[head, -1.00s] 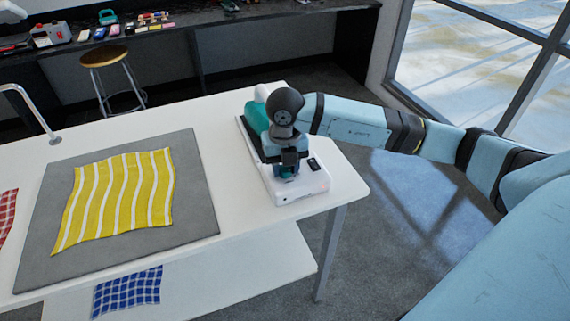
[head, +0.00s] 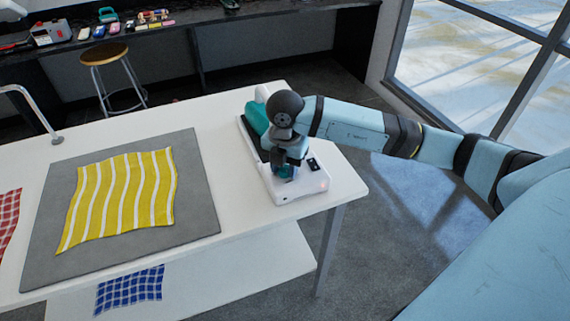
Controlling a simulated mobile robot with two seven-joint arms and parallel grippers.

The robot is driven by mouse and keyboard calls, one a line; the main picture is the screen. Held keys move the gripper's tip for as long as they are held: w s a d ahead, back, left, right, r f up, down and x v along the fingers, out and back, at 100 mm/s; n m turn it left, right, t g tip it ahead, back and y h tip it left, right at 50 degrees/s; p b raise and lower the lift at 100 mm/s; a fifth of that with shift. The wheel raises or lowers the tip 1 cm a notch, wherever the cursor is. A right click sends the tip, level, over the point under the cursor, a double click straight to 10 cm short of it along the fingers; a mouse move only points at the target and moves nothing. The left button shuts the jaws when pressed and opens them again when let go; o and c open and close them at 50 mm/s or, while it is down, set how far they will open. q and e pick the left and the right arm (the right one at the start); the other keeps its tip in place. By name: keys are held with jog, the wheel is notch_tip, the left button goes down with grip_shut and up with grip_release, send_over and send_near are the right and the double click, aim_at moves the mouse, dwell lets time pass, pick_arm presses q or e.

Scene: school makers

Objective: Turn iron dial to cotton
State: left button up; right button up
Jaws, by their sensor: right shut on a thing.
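The iron, teal and white (head: 256,117), sits on its white base (head: 300,192) near the right end of the white table. The base has a small dark panel (head: 313,164) and a small reddish light at its front corner. My right gripper (head: 286,170) points down over the front part of the iron and is shut on a teal part there, probably the dial. My wrist and gripper hide most of the iron, and the dial's marks cannot be read. My left gripper is not in view.
A yellow and white striped cloth (head: 122,200) lies on a grey mat (head: 200,208) left of the iron. A blue checked cloth (head: 130,290) lies on the lower shelf (head: 225,275). A red checked cloth (head: 8,215) is at the left edge. A stool (head: 104,55) stands behind.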

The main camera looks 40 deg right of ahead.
aim_at(285, 168)
dwell(0.4)
jog(key=o, duration=0.9)
jog(key=shift+r, duration=0.1)
jog(key=shift+r+p, duration=0.3)
jog(key=shift+r, duration=6.55)
jog(key=shift+f, duration=0.1)
